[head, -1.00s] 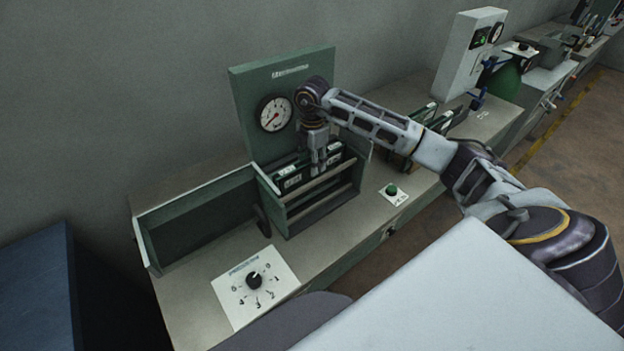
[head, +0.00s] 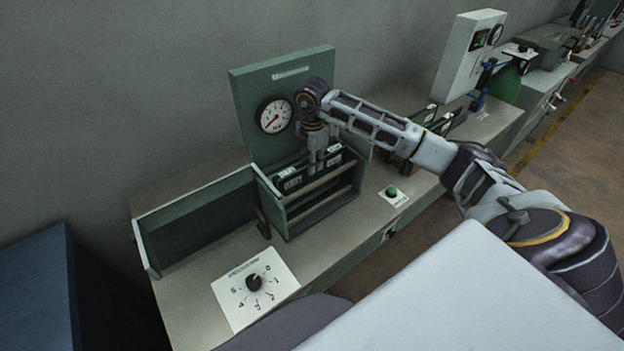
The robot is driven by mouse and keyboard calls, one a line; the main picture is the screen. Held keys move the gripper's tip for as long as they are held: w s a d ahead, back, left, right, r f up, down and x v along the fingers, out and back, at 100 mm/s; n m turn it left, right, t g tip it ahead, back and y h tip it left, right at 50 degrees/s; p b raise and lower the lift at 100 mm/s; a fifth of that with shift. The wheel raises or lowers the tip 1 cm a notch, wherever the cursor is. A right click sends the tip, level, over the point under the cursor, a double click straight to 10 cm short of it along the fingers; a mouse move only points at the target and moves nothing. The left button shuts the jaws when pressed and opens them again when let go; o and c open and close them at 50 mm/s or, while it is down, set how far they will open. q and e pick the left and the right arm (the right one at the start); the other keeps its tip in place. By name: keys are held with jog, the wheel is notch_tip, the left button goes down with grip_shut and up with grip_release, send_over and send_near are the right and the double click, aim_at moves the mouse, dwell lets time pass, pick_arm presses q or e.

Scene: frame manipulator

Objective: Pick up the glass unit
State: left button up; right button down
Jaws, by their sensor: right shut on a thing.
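A dark glass unit with small white labels (head: 291,183) stands in the slotted frame of the green cabinet (head: 281,81) on the bench. My right gripper (head: 317,172) points down at the top of the units in the frame and is shut on one of them. Its fingertips and the part they hold are small and partly hidden, so the exact grip point is unclear. The unit still sits within the frame's walls. My left gripper is not in view.
The cabinet's door (head: 200,222) hangs open to the left. A dial plate (head: 254,287) and a green button (head: 392,191) are on the bench in front. More dark units stand in a rack (head: 430,118) behind my right forearm. A gauge (head: 275,115) is on the cabinet's back panel.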

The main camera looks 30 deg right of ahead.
jog(key=shift+r, duration=0.15)
notch_tip(320, 180, up, 18)
jog(key=shift+b, duration=0.35)
dwell(1.0)
dwell(0.6)
notch_tip(320, 180, up, 4)
jog(key=p, duration=0.4)
dwell(0.4)
dwell(0.5)
